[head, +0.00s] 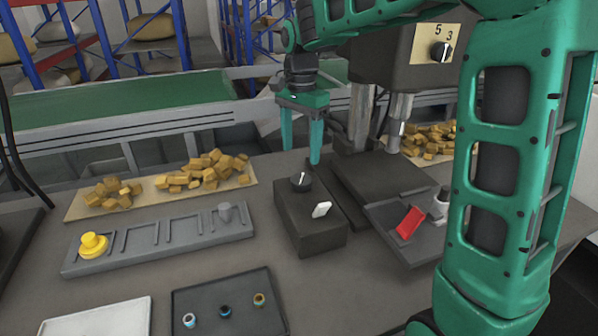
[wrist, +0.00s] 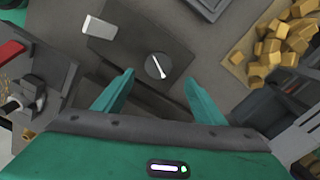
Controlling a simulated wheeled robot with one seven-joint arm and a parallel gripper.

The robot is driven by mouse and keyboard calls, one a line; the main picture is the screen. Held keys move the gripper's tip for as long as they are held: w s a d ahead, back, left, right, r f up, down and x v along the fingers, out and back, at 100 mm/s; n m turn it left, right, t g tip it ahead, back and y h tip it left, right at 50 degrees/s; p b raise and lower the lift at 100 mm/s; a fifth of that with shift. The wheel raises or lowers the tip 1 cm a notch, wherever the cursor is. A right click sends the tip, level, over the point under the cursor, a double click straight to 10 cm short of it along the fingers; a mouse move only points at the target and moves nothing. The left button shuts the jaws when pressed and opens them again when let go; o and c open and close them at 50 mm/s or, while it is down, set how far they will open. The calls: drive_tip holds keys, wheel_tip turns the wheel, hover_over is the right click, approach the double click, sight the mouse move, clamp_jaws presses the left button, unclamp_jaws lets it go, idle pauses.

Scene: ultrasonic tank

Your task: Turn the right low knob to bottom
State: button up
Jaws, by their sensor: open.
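A round black knob (head: 301,181) with a white pointer line sits on top of a dark box (head: 308,228). In the head view its line runs nearly straight away from me. The knob shows in the wrist view too (wrist: 152,70), its line slanting from upper left to lower right. A second black knob (head: 441,52) is high on the machine head, by the marks 5 and 3. My gripper (head: 300,156) is open and empty, pointing down just behind and above the box knob. In the wrist view the knob lies between and just beyond the fingertips, apart from them.
A white switch (head: 321,209) is on the same box, in front of the knob. Right stands a machine with a red lever (head: 410,222). Left are a grey rack (head: 160,240) with a yellow piece, a dark tray (head: 228,307) and yellow blocks (head: 205,172).

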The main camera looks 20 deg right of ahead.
sight(301, 178)
wheel_tip(301, 178, down, 8)
drive_tip(key=shift+d+f, duration=0.1)
drive_tip(key=shift+f, duration=0.1)
drive_tip(key=shift+c, duration=0.4)
drive_tip(key=c, duration=1)
